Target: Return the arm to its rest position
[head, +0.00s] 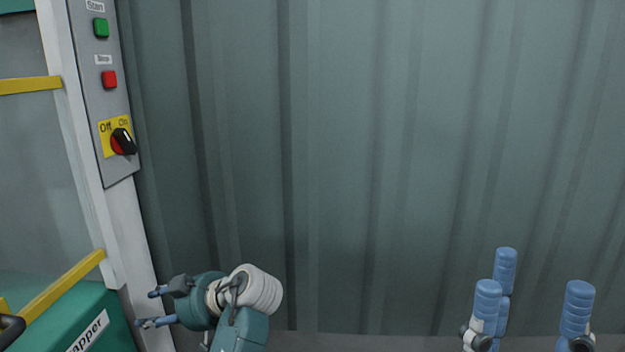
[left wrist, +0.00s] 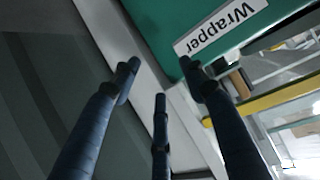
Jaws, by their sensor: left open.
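My left gripper (head: 149,308) is at the lower left of the head view, its fingers pointing left towards the teal machine. Its fingers are apart with nothing between them. In the left wrist view the spread dark blue fingers of my left gripper (left wrist: 160,85) reach up, with the machine's corner beyond them. My right gripper (head: 536,280) shows only its blue fingers at the lower right of the head view. They point up, stand apart and hold nothing visible; its palm and arm are out of frame.
The teal wrapper machine (head: 112,330) stands at left with a pale post (head: 92,180) and yellow bars (head: 62,285). A grey control panel (head: 88,60) carries a green button (head: 101,28), a red button (head: 109,79) and a rotary switch (head: 122,142). A corrugated wall (head: 340,150) fills the background.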

